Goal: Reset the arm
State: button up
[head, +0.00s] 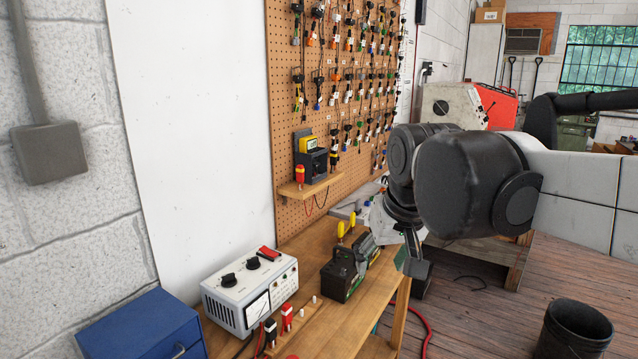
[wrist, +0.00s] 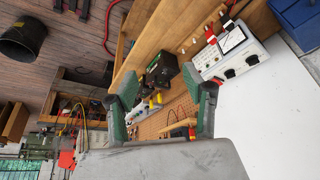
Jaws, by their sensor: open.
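My gripper (wrist: 165,88) is open, its two green-and-grey fingers apart with nothing held between them in the wrist view. In the head view my gripper (head: 413,262) hangs low beyond the right edge of the wooden workbench (head: 330,243), partly hidden by my dark wrist joints. A black battery (head: 345,275) with yellow clamps stands on the bench to its left. The battery (wrist: 162,68) shows between the fingers in the wrist view, some way beyond them.
A white tester (head: 250,290) and a blue metal box (head: 142,325) stand at the bench's near left. A pegboard (head: 285,105) with hanging leads rises behind. A black bucket (head: 575,325) stands on the floor at right. Open plank floor (head: 480,310) lies between bench and bucket.

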jog(key=s+d+f+m+t, duration=0.1)
jog(key=s+d+f, duration=0.3)
jog(key=s, duration=0.3)
jog(key=s+d+f+t+h, duration=0.1)
jog(key=s+d+f, duration=0.4)
jog(key=s+f, duration=0.1)
jog(key=shift+s+f+m, duration=0.2)
jog(key=shift+s+m, duration=0.2)
jog(key=shift+s, duration=0.2)
jog(key=shift+d, duration=0.1)
